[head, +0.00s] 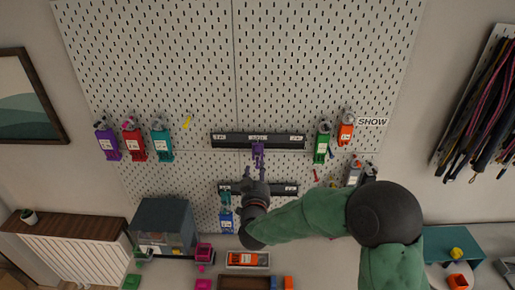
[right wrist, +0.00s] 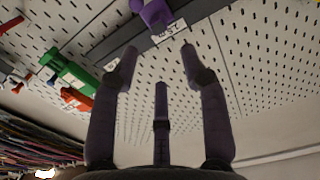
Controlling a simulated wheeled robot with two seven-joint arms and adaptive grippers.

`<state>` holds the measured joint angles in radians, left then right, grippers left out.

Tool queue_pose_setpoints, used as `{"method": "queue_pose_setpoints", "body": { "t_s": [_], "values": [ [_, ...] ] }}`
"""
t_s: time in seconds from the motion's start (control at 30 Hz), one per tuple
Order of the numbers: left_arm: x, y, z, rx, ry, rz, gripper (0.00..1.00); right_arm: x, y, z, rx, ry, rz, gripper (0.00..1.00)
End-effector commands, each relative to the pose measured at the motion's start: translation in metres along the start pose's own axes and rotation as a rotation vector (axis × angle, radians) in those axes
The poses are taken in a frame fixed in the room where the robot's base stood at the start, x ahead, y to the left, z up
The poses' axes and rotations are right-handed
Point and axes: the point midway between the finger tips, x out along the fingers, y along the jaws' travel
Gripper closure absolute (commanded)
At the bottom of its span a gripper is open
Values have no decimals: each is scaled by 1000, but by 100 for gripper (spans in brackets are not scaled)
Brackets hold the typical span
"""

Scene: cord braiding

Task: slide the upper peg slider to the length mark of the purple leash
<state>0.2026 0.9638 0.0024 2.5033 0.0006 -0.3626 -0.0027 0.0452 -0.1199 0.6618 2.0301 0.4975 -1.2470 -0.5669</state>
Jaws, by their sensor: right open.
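The upper rail (head: 225,140) is a dark horizontal bar on the pegboard, with small white labels at its middle and both ends. The purple peg slider (head: 258,149) sits at about the middle of this rail; it also shows at the top of the right wrist view (right wrist: 152,14), near a white label (right wrist: 172,27). My right gripper (head: 255,182) is just below the slider in the head view. In the right wrist view its fingers (right wrist: 160,58) are spread and empty, with the slider beyond the tips. My left gripper is not in view. The label writing is too small to read.
A lower dark rail (head: 284,188) is partly hidden by my right gripper. Purple (head: 107,145), red (head: 134,146), teal (head: 162,146), green (head: 321,150) and orange (head: 346,134) labelled pieces hang on the pegboard. Several cords (head: 485,105) hang at far right.

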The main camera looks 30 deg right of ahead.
Motion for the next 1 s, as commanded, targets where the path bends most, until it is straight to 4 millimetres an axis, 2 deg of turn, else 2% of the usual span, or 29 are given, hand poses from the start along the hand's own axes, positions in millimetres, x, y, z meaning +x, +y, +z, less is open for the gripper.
{"method": "queue_pose_setpoints", "body": {
  "t_s": [0.53,0.73,1.0],
  "values": [
    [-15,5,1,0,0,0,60,86,0,1,0,-2,0,55],
    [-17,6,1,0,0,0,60,100,0,1,1,-2,-1,55],
    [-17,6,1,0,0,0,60,103,0,2,1,-2,-2,55]
  ]
}}
